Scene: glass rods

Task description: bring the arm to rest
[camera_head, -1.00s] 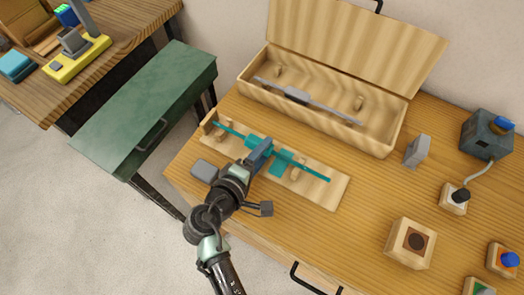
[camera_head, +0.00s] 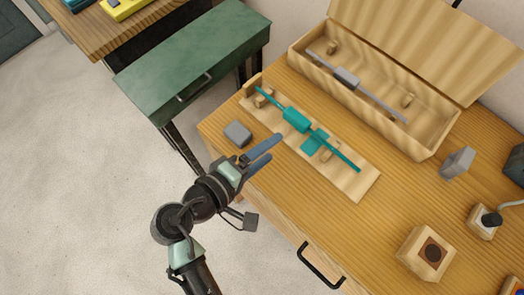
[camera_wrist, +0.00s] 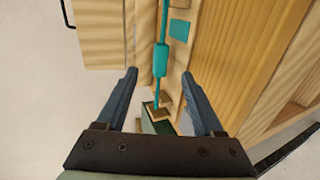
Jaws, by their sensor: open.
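My gripper (camera_head: 263,152) is open and empty, its two blue-grey fingers apart, near the table's front left edge in the head view. It also shows in the wrist view (camera_wrist: 162,98), with nothing between its fingertips but the scene beyond. A teal rod with a thick middle (camera_head: 296,120) rests on the supports of a light wooden stand (camera_head: 362,185), apart from my gripper. The teal rod also shows in the wrist view (camera_wrist: 160,60).
An open wooden case (camera_head: 425,148) holding a grey rod (camera_head: 385,103) stands behind. A grey block (camera_head: 237,134) lies close to my gripper. A green cabinet (camera_head: 200,60) is at left. Floor at lower left is clear.

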